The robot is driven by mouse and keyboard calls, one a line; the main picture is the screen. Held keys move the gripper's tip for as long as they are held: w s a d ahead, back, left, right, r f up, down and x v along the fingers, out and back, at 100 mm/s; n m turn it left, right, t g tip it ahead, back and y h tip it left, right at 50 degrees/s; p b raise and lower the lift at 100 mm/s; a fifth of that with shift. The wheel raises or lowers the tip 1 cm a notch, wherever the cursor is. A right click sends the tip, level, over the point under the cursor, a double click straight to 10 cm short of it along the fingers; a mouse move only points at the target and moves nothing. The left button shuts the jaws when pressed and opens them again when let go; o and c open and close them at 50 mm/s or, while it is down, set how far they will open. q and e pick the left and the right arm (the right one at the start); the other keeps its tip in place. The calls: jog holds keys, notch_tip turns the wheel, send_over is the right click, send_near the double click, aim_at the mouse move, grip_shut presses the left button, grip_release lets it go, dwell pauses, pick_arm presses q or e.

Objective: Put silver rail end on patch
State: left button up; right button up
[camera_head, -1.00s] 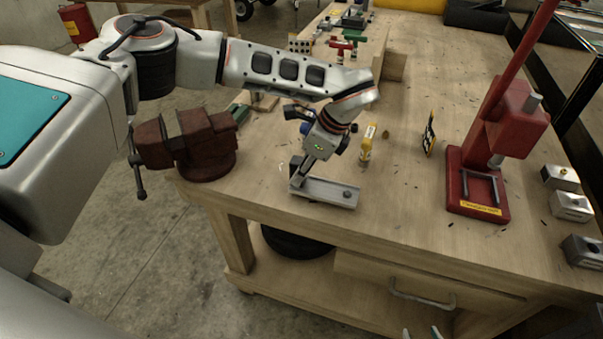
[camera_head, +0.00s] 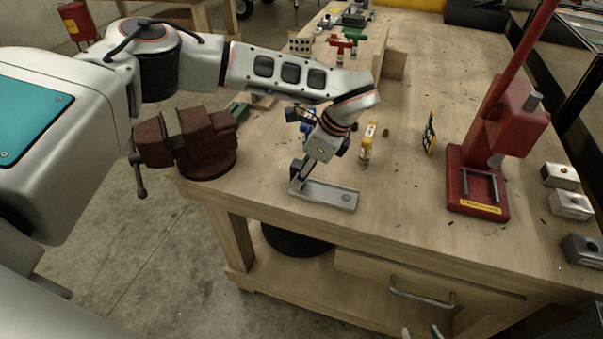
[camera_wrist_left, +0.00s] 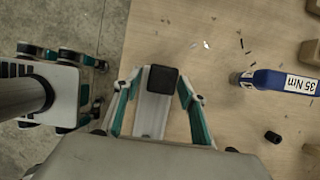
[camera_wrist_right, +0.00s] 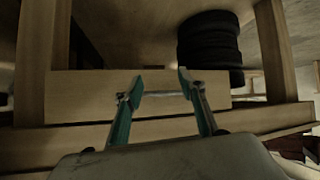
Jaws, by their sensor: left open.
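A silver rail end (camera_head: 325,195) lies flat on the wooden bench near its front edge. It has a dark block at one end, seen in the left wrist view (camera_wrist_left: 153,115). My left gripper (camera_head: 300,180) points down at its left end. In the left wrist view its fingers (camera_wrist_left: 160,88) are open, one on each side of the piece; contact cannot be told. My right gripper (camera_head: 422,332) is low in front of the bench, its tips just showing. In the right wrist view its fingers (camera_wrist_right: 161,82) are apart and empty. I cannot make out a patch clearly.
A red vice (camera_head: 190,145) stands left, a red press (camera_head: 490,150) right. A yellow bottle-like item (camera_head: 367,143) and a yellow-black sign (camera_head: 429,133) stand behind the rail. A blue 35 Nm tool (camera_wrist_left: 280,82) lies nearby. Metal blocks (camera_head: 570,205) sit far right. Bench between rail and press is mostly clear.

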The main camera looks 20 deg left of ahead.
aim_at(318, 190)
pick_arm(q)
jog(key=b+v, duration=0.2)
jog(key=v, duration=0.9)
jog(key=shift+d, duration=0.15)
